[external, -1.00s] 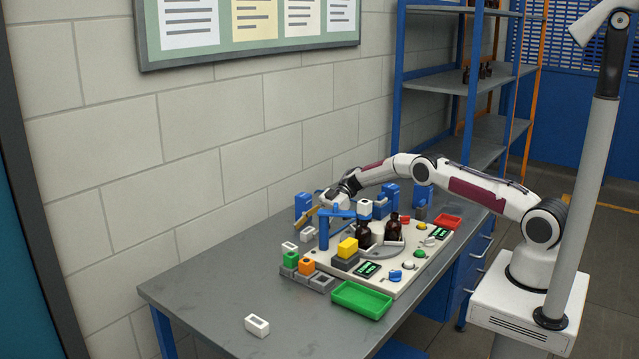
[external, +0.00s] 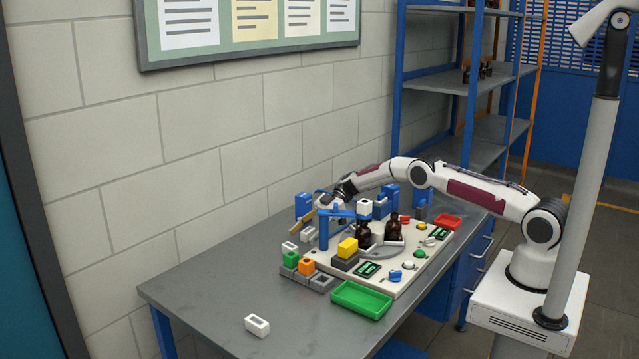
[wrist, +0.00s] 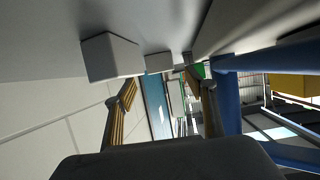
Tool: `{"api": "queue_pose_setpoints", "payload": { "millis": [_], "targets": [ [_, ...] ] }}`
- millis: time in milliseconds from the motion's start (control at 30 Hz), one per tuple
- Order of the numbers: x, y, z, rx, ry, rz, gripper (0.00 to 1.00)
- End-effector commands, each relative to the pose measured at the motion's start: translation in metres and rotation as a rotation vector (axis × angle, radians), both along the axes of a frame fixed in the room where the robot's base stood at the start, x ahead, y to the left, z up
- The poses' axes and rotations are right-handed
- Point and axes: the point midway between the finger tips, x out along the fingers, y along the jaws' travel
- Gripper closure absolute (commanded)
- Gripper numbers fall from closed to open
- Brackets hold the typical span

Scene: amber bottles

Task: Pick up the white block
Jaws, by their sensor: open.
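Several white blocks are in the external view. One block (external: 289,248) and another block (external: 307,234) are beside the left edge of the white board. My gripper (external: 309,222) is open, low behind the blue post, near the two blocks at the board's left. In the wrist view, my gripper's fingers (wrist: 160,88) are apart with nothing held. A pale block (wrist: 110,57) and a smaller-looking one (wrist: 158,62) show beyond them.
The blue post (external: 323,233) stands close beside my gripper; it is also right of the fingers in the wrist view (wrist: 228,95). The table's front left (external: 205,290) is mostly clear.

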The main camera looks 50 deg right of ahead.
Motion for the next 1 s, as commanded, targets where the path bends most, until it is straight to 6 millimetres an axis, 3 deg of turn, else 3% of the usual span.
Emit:
{"api": "queue_pose_setpoints", "payload": {
  "millis": [267, 733, 1000],
  "targets": [
    [0.000, 0.004, -0.001, 0.000, 0.000, 0.001, 0.44],
    [0.003, 0.046, -0.014, 0.000, 0.000, 0.001, 0.44],
    [0.004, 0.049, -0.016, 0.000, 0.000, 0.000, 0.44]
  ]
}}
